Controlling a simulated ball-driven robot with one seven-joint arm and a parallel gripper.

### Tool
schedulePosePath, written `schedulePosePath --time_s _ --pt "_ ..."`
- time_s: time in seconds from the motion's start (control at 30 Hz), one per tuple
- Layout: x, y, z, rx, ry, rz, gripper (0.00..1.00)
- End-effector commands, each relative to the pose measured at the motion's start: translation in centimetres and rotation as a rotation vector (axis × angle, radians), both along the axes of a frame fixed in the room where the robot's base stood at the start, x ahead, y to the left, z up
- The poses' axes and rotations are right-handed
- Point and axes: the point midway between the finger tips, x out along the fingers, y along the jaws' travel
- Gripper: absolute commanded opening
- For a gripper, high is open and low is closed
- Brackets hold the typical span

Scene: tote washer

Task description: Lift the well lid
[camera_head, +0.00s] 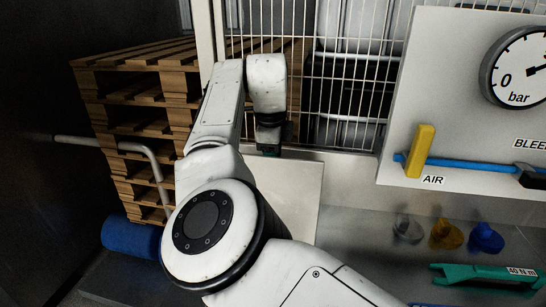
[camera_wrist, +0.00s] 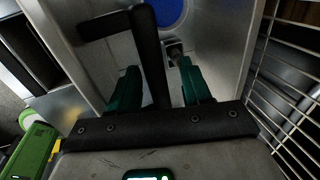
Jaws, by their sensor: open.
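My gripper (camera_wrist: 158,70) is open, with its two teal fingers apart in the wrist view. A dark bar (camera_wrist: 150,50) with a side arm to the left shows between and above the fingers; I cannot tell whether it is a handle or part of my gripper. Behind it lies a pale panel (camera_wrist: 220,25) with a blue round patch (camera_wrist: 170,10) and a small grey fitting (camera_wrist: 173,48). In the head view my gripper (camera_head: 268,150) hangs over the back edge of a pale square plate (camera_head: 292,195), which may be the well lid. My arm hides part of this plate.
A wire cage (camera_head: 350,60) stands behind, with stacked pallets (camera_head: 140,90) and a bent pipe (camera_head: 150,155) at left. A gauge panel (camera_head: 450,80) with a yellow handle (camera_head: 420,150) is at right. A teal torque tool (camera_head: 480,275) and several small coloured parts lie on the right counter.

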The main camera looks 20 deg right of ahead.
Motion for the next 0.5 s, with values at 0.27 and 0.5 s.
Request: schedulePosePath --time_s 0.27,0.5 --pt "-0.7 0.6 4.6 -0.001 -0.006 0.001 0.49" --pt "-1.5 1.1 8.5 0.000 -0.004 0.000 0.49"
